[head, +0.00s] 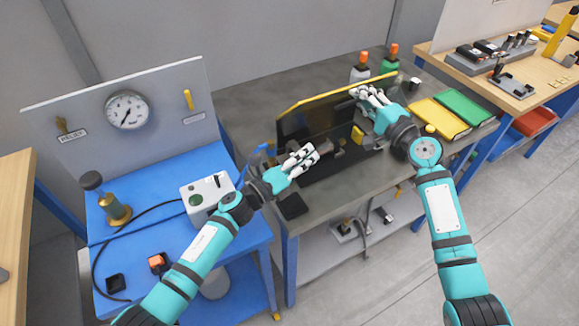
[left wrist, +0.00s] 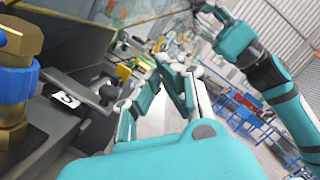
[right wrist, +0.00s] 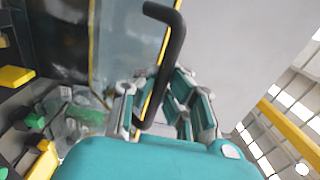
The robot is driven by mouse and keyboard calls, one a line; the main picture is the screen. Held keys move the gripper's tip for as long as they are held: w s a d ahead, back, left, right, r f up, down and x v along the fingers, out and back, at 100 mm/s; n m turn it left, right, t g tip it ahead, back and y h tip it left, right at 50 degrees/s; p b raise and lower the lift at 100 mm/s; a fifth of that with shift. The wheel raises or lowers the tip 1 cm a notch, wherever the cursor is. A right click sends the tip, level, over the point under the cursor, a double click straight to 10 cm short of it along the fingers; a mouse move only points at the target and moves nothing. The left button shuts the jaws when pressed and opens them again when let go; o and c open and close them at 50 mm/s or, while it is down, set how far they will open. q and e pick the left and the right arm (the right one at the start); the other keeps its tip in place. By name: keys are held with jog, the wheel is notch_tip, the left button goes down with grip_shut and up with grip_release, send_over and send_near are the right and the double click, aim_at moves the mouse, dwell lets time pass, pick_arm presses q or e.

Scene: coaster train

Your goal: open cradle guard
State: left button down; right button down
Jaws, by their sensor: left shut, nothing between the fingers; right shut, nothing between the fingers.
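The cradle guard (head: 310,115) is a dark see-through panel with a yellow top edge, upright on the grey bench. It also shows in the right wrist view as a pane with a yellow edge (right wrist: 91,45). A bent black handle (right wrist: 174,45) stands right in front of my right fingers, overlapping them in that view; contact is unclear. My right gripper (head: 365,95) is shut and empty at the guard's upper right end. My left gripper (head: 310,150) is shut and empty in front of the guard's lower left part. The cradle behind the guard is mostly hidden.
Two orange-capped bottles (head: 361,68) stand behind the guard. A blue bench (head: 150,240) with a gauge panel (head: 50,110) and control box (head: 205,192) is at left. A brass fitting (left wrist: 20,45) is close to my left wrist.

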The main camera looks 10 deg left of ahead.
jog(key=shift+r, duration=0.25)
pick_arm(q)
jog(key=shift+w+a+r, duration=1.05)
jog(key=shift+r, duration=0.15)
pick_arm(e)
jog(key=shift+f, duration=0.15)
jog(key=c, duration=1.7)
grip_release()
jog(key=shift+s+d, duration=0.15)
jog(key=shift+d, duration=0.05)
jog(key=o, duration=0.3)
pick_arm(q)
jog(key=shift+w+a+r, duration=0.15)
jog(key=shift+w+r, duration=0.05)
jog(key=shift+r, duration=0.4)
jog(key=shift+w+a+r, duration=0.15)
jog(key=shift+r, duration=0.4)
pick_arm(e)
jog(key=shift+f, duration=0.1)
